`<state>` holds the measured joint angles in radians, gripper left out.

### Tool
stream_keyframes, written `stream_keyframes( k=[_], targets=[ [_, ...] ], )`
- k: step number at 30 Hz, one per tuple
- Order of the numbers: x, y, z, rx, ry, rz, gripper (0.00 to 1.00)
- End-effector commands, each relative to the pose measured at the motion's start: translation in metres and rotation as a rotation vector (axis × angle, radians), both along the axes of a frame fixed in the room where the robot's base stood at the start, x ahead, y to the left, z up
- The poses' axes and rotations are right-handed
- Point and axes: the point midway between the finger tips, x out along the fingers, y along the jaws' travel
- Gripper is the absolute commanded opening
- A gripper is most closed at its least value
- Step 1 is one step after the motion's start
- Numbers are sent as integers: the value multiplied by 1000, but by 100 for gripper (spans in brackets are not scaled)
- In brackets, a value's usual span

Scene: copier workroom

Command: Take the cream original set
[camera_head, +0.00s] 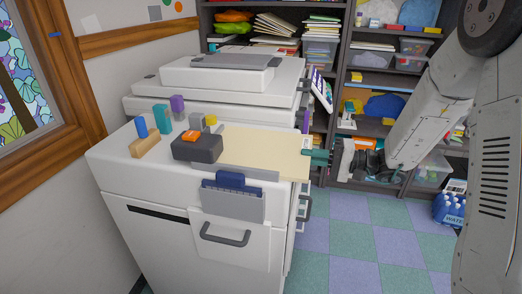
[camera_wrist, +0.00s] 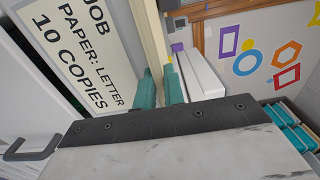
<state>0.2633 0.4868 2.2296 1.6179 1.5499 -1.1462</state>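The cream original set (camera_head: 265,148) is a broad, flat cream sheet or thin stack on the white copier's top, at its right side. My gripper (camera_head: 320,158) comes in from the right, its teal fingertips at the set's right edge. In the wrist view, a narrow cream edge (camera_wrist: 151,32) runs down between the two teal fingers (camera_wrist: 162,90). The fingers are close together, one on each side, and look shut on it. The set still lies level over the copier top. The part between the fingers is mostly hidden.
A dark box with an orange top (camera_head: 197,147) stands against the set's left side. Several coloured blocks stand behind it. A blue-grey holder (camera_head: 232,200) hangs at the copier's front. A job sign (camera_wrist: 80,50) is close to the fingers. Shelves (camera_head: 345,60) fill the back; checkered floor is open at right.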

Motion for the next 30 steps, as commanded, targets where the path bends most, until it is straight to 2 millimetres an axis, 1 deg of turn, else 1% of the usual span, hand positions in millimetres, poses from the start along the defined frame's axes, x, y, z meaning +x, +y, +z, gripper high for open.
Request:
stream_keyframes(
  k=[2, 3, 4, 11, 25, 30],
  targets=[
    [0, 0, 0, 0, 0, 0, 0],
    [0, 0, 0, 1, -1, 0, 2],
    [0, 0, 0, 1, -1, 0, 0],
    [0, 0, 1, 1, -1, 0, 0],
    [0, 0, 22, 1, -3, 0, 0],
    [0, 0, 26, 3, -2, 0, 0]
  ],
)
